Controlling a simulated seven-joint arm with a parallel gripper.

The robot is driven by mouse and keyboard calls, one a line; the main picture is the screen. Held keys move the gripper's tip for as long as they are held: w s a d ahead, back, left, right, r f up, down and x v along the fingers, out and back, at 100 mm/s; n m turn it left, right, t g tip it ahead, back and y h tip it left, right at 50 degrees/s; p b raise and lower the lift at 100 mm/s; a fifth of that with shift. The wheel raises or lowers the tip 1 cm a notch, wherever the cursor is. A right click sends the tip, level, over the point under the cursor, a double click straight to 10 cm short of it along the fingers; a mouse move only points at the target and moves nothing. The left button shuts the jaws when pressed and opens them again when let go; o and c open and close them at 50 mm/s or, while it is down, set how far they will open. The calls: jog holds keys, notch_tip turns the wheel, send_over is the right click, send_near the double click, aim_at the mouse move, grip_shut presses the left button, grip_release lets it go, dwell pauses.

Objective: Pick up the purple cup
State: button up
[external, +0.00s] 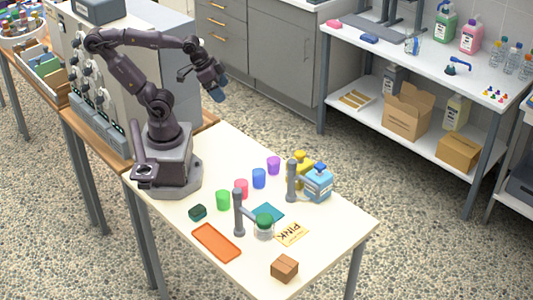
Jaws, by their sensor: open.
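The purple cup (273,165) stands on the white table in the external view, at the far end of a slanting row of cups. A blue cup (259,178) is beside it, then a pink-red cup (241,188) and a green cup (223,200). My gripper (220,94) is open and raised well above the table, up and to the left of the purple cup in the picture. It appears empty and touches nothing.
A yellow bottle (300,170) and a blue container (318,183) stand right of the purple cup, by a grey post (291,182). Another grey post (239,213), a green-topped jar (264,227), an orange tray (216,243) and a brown box (285,268) are nearer the front.

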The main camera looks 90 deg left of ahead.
jog(key=w+a+f+n+g, duration=0.1)
jog(key=a+f+n+g, duration=0.15)
jog(key=a+f, duration=0.2)
jog(key=n+t+h, duration=1)
jog(key=n+h, duration=0.3)
jog(key=n, duration=1.2)
send_near(274, 160)
jog(key=w+d+r, duration=0.2)
jog(key=d+r, duration=0.2)
jog(key=r, duration=0.6)
jog(key=shift+m, duration=0.25)
notch_tip(274, 160, down, 7)
jog(key=shift+s+f, duration=0.1)
jog(key=shift+s, duration=0.05)
jog(key=shift+w+d+f, duration=0.45)
jog(key=shift+w+d, duration=0.1)
jog(key=shift+w, duration=0.05)
jog(key=shift+x, duration=2.95)
jog(key=c, duration=1)
